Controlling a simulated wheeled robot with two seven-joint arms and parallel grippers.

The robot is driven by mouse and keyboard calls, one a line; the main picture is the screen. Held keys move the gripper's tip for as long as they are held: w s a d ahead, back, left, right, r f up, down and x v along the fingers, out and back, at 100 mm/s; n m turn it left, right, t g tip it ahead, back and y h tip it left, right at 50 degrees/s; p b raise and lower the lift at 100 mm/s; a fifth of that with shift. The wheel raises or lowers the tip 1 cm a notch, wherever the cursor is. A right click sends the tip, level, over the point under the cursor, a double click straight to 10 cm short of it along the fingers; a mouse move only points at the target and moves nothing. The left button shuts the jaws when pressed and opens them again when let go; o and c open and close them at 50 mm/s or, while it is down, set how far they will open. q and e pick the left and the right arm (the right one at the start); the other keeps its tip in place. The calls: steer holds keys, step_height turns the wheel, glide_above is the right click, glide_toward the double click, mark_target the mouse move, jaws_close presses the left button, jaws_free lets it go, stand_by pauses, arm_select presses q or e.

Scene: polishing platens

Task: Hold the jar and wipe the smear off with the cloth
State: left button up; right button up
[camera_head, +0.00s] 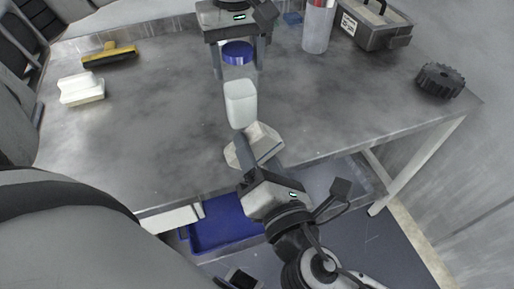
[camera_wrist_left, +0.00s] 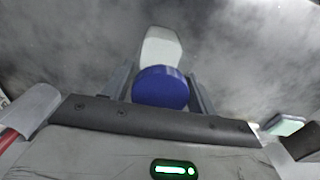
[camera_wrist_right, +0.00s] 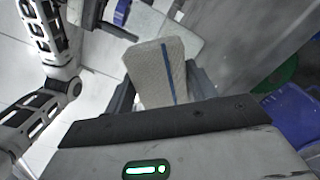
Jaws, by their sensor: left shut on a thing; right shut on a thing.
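A jar with a blue lid (camera_head: 238,52) and a pale body (camera_head: 240,103) hangs from my left gripper (camera_head: 238,72). The gripper is shut on it, its fingers on both sides. The lid (camera_wrist_left: 160,88) also shows in the left wrist view, with the pale body (camera_wrist_left: 160,46) behind it. My right gripper (camera_head: 257,157) is below it in the head view, shut on a folded beige cloth (camera_head: 262,142). In the right wrist view the cloth (camera_wrist_right: 152,80) has a blue stripe. The cloth is close below the jar; I cannot tell if they touch. I cannot make out any smear.
A yellow-and-black brush (camera_head: 110,55) and a white block (camera_head: 81,88) lie at the left of the grey table (camera_head: 150,125). A grey cylinder (camera_head: 318,28), a metal box (camera_head: 376,27) and a black gear (camera_head: 439,80) stand at the right. A blue bin (camera_head: 218,225) is below the table's front edge.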

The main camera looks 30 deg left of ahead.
arm_select(q)
steer(key=o, duration=1.1)
steer(key=shift+o, duration=0.2)
step_height(320, 180, up, 12)
